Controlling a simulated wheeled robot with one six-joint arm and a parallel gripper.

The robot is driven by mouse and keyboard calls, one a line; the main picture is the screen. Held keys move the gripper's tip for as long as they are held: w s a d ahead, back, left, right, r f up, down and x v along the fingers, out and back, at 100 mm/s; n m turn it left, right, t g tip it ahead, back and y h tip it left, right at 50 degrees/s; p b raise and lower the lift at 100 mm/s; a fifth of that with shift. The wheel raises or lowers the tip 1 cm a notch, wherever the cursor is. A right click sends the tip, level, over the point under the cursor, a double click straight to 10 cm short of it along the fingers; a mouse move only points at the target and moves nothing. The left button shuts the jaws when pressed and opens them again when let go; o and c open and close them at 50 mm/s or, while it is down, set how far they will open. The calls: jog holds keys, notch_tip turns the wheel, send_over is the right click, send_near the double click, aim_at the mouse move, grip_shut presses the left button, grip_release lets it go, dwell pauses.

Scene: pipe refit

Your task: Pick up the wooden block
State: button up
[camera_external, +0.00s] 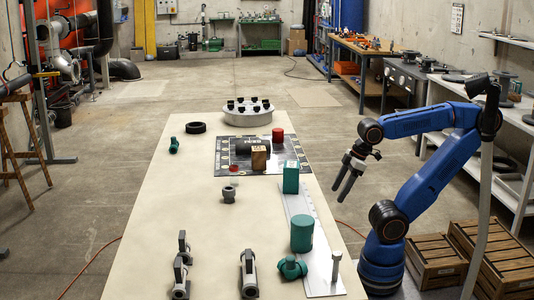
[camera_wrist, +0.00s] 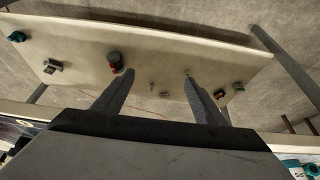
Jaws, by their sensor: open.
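The wooden block (camera_external: 259,157) is a small brown upright block on the dark printed mat (camera_external: 222,171) in the middle of the table. It stands just in front of a dark cylinder (camera_external: 252,146). My gripper (camera_external: 340,193) is open and empty, raised at the table's right side, with its fingers pointing down and left. It is to the right of the block and well apart from it. In the wrist view my gripper's fingers (camera_wrist: 158,76) are spread with nothing between them. I cannot make out the wooden block in that view.
A teal box (camera_external: 291,177) stands right of the block, between it and my gripper. A red cylinder (camera_external: 278,135) is behind. A teal cylinder (camera_external: 302,233) and a grey peg (camera_external: 336,266) stand on the pale strip (camera_external: 318,258). Grey valves (camera_external: 249,275) are in front. The table's left side is mostly clear.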

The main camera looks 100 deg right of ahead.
notch_tip(320, 180, up, 31)
jog(key=n+g, duration=0.5)
jog(key=n, duration=1.3)
send_over(258, 148)
notch_tip(258, 148, down, 17)
jog(key=shift+a+f, duration=0.15)
jog(key=shift+f, duration=0.05)
jog(key=shift+s+f, duration=0.15)
jog(key=shift+f, duration=2.5)
jog(key=c, duration=1.2)
